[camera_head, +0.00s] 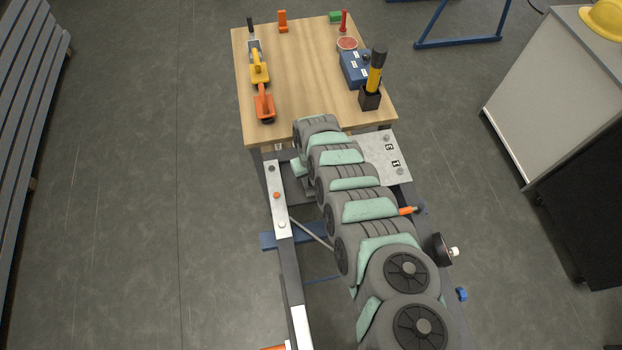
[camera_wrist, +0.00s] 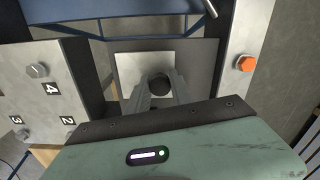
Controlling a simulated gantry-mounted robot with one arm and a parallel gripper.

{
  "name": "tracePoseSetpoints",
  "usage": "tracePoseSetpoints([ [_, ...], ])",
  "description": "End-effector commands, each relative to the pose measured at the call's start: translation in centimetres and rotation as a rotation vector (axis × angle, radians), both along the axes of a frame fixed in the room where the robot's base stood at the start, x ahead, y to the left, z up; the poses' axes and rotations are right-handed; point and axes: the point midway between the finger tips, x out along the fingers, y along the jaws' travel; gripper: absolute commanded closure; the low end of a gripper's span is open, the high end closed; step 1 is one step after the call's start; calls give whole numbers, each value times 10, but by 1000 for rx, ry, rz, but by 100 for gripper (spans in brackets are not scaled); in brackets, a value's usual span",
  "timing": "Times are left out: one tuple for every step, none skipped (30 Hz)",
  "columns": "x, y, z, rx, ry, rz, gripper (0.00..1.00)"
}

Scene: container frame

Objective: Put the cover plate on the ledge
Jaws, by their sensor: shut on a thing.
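In the wrist view my gripper (camera_wrist: 161,92) is shut on a dark round knob (camera_wrist: 160,82). The knob stands on a pale square plate, which looks like the cover plate (camera_wrist: 132,69). Behind the pale plate is a larger, darker grey flat surface (camera_wrist: 204,60), possibly the ledge. I cannot tell whether the plate touches that surface or hangs above it. My fingers and hand hide the plate's near edge. In the head view my arm hides the gripper, the knob and the cover plate.
A numbered metal plate with bolts (camera_head: 374,147) and a strip with an orange bolt (camera_head: 277,208) flank the work area. A wooden table (camera_head: 306,75) beyond holds tools, a blue box (camera_head: 356,69) and a black-yellow tool (camera_head: 375,77). A blue bar (camera_wrist: 110,10) crosses behind the plate.

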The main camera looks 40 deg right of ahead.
Motion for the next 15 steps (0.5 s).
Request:
tracePoseSetpoints([
  [0,0,0,0,-1,0,100],
  [0,0,0,0,-1,0,100],
  [0,0,0,0,-1,0,100],
  [0,0,0,0,-1,0,100],
  [0,0,0,0,-1,0,100],
  [0,0,-1,0,-1,0,100],
  [0,0,-1,0,-1,0,100],
  [0,0,-2,0,-1,0,100],
  [0,0,-2,0,-1,0,100],
  [0,0,-3,0,-1,0,100],
  [0,0,-3,0,-1,0,100],
  [0,0,-4,0,-1,0,100],
  [0,0,-4,0,-1,0,100],
  [0,0,-5,0,-1,0,100],
  [0,0,-5,0,-1,0,100],
])
